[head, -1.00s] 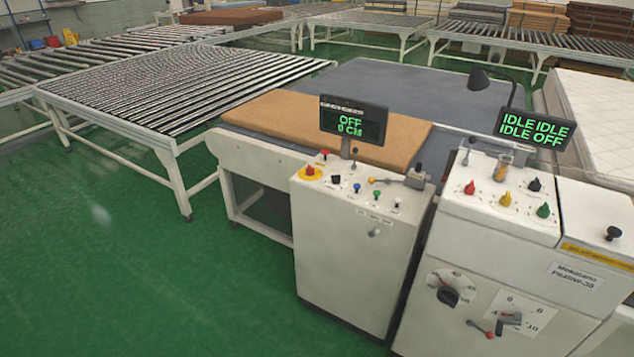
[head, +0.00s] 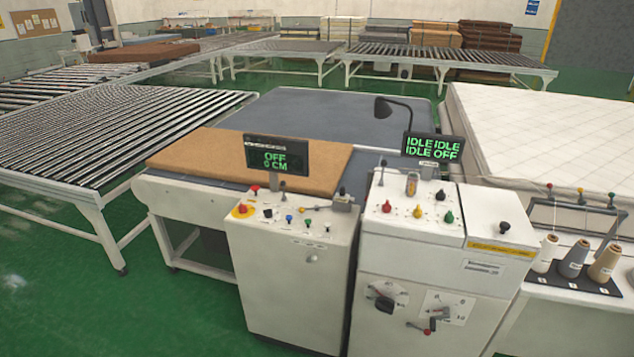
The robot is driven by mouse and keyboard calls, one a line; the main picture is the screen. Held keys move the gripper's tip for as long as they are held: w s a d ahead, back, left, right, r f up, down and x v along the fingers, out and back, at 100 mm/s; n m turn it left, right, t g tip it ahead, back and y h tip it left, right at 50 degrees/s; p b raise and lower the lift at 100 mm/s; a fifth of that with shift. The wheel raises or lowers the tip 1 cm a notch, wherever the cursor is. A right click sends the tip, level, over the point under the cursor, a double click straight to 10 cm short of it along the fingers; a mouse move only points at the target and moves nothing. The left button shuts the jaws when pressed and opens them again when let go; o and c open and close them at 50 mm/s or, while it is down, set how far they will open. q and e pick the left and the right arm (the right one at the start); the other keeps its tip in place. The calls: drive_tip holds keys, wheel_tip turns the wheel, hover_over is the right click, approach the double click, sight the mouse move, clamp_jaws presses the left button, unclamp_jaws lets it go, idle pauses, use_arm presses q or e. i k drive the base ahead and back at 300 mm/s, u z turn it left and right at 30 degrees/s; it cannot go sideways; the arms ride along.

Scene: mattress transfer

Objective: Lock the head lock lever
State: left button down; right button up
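The white machine cabinet (head: 400,330) on the right has several levers, and no label I can read names the head lock lever. A grey lever with a red-tipped handle (head: 424,330) is on its front panel beside a black dial (head: 384,303). A thin upright lever (head: 381,172) stands at its top left edge. A grey lever-like fitting (head: 342,202) sits on top of the left control cabinet (head: 290,290). The display over the right cabinet (head: 433,148) reads IDLE IDLE, IDLE OFF. Neither of my grippers is in view.
A brown pad (head: 215,155) lies on the table behind the left cabinet, whose display (head: 276,156) reads OFF, 0 CM. A roller conveyor (head: 110,135) is at left. A white mattress (head: 550,125) and thread cones (head: 573,257) are at right. Green floor (head: 190,315) is clear at front left.

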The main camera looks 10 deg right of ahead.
sight(427, 332)
drive_tip(key=u, duration=1.1)
drive_tip(key=k, duration=0.5)
drive_tip(key=z, duration=3.2)
